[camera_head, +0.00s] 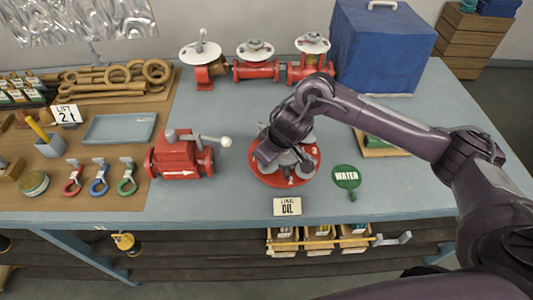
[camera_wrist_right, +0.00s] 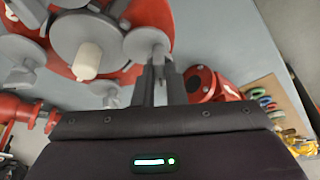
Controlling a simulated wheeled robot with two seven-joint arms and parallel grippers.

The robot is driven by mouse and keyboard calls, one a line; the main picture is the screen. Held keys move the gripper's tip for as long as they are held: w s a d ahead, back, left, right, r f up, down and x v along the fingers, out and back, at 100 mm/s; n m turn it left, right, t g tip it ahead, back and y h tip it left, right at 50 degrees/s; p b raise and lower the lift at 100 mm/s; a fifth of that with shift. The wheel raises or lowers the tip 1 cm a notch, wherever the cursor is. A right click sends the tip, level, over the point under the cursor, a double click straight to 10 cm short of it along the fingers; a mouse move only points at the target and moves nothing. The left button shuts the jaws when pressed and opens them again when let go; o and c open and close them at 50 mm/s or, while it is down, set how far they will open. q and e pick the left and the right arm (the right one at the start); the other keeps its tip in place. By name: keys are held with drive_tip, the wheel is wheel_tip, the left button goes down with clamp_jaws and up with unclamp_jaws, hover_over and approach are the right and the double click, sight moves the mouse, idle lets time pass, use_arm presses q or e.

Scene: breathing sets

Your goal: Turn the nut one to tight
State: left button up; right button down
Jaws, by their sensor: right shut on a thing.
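A round red flange (camera_head: 264,178) with grey nuts or washers lies on the blue-grey table, with the numbers 2 and 3 showing on it. My right gripper (camera_head: 271,153) is over its left side and hides that part, so I cannot read a number 1. In the right wrist view the flange (camera_wrist_right: 160,15) fills the upper left, with a large grey disc and a pale central stud (camera_wrist_right: 87,60). The right gripper's fingers (camera_wrist_right: 151,68) are shut on a grey nut (camera_wrist_right: 146,42) at the flange's edge. My left gripper is out of view.
A red valve (camera_head: 176,158) with a white-knobbed lever stands left of the flange. A green WATER paddle (camera_head: 346,177) lies to the right, and a LINE OIL card (camera_head: 287,206) is at the front edge. A blue box (camera_head: 380,50) and red valves stand behind.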

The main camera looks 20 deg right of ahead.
drive_tip(key=shift+w+r, duration=0.15)
drive_tip(key=c, duration=1.5)
unclamp_jaws()
drive_tip(key=v, duration=0.7)
drive_tip(key=shift+s+r, duration=0.25)
drive_tip(key=shift+r, duration=0.05)
drive_tip(key=shift+f, duration=0.1)
